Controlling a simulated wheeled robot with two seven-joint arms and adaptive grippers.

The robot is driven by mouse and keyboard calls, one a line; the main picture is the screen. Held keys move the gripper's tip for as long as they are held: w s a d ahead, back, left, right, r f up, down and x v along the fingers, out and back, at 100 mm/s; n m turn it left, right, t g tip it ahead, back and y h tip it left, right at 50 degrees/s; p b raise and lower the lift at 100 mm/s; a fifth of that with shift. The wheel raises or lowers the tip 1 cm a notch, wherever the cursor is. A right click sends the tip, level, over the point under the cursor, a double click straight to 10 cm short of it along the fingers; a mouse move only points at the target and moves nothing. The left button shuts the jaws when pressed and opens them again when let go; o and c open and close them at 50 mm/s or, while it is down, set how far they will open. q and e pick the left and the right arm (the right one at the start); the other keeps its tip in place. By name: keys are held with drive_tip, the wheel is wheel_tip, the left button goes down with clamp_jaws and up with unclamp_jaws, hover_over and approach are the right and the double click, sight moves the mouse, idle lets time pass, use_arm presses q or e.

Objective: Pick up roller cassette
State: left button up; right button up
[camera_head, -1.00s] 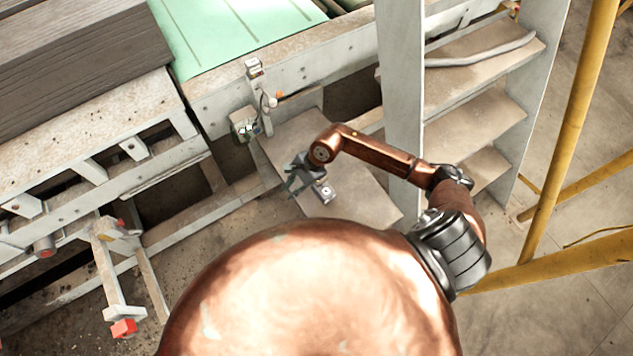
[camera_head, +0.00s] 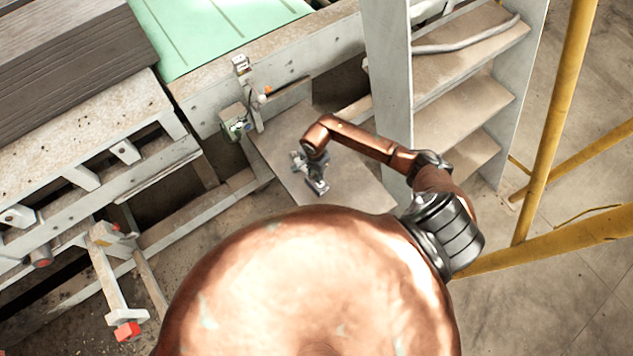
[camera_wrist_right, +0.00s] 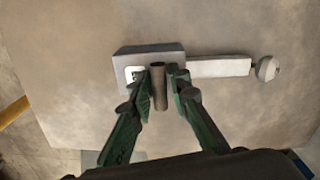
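The roller cassette, as far as I can tell, is the grey metal piece (camera_head: 318,187) on the brown plate in the head view. In the right wrist view it shows as a grey block (camera_wrist_right: 135,55) with a pale bar to the right ending in a ball knob and a dark upright cylinder in front. My right gripper (camera_head: 312,170) is over it. In the wrist view its green fingers (camera_wrist_right: 160,85) stand on either side of the cylinder, very close to it. I cannot tell whether they touch it. My left gripper is out of view.
The brown plate (camera_head: 285,145) has bare room around the piece. A small bracket with a box (camera_head: 236,122) stands at its left edge. A white stair side post (camera_head: 388,80) and steps stand right of it, with yellow rails (camera_head: 560,110) farther right.

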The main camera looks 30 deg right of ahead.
drive_tip(key=shift+c, duration=0.4)
clamp_jaws()
idle(0.4)
